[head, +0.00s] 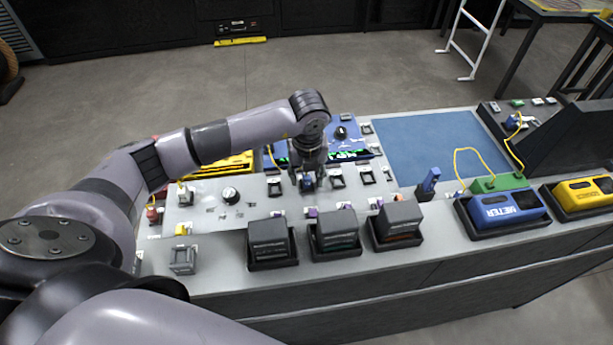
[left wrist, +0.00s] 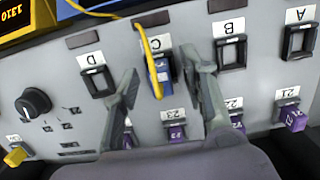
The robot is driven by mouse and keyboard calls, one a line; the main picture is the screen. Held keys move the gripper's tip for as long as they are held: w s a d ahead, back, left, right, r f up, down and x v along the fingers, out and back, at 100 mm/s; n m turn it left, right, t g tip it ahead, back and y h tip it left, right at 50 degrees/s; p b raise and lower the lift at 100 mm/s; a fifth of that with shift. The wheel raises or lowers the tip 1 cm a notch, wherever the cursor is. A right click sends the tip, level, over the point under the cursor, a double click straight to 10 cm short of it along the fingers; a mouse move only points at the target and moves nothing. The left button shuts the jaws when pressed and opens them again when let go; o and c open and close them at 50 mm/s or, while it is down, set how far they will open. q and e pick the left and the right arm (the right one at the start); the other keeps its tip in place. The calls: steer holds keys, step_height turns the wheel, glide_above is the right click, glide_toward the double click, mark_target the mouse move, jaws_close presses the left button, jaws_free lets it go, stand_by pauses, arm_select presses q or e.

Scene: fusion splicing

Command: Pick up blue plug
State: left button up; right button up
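A blue plug (left wrist: 163,72) with a yellow cable sits in the socket labelled C on the grey panel in the left wrist view. My left gripper (left wrist: 165,95) is open, with one finger on each side of the plug and a gap to each. In the head view my left gripper (head: 308,182) points down over the row of sockets, and the plug is largely hidden by it. My right gripper is in neither view.
Empty sockets A (left wrist: 300,40), B (left wrist: 230,52) and D (left wrist: 98,80) flank the plug. Purple plugs (left wrist: 291,117) line the near row. Dark boxes (head: 270,242) stand at the bench front. A blue mat (head: 430,145) and a blue meter (head: 500,210) lie to the right.

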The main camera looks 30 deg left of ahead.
arm_select(q)
jaws_close()
stand_by(0.5)
steer(key=shift+r, duration=0.1)
step_height(320, 180, up, 11)
steer(key=b, duration=0.3)
step_height(320, 180, up, 7)
glide_above(307, 174)
steer(key=shift+s+r+p, duration=0.1)
steer(key=shift+r+p, duration=0.2)
steer(key=shift+r, duration=0.65)
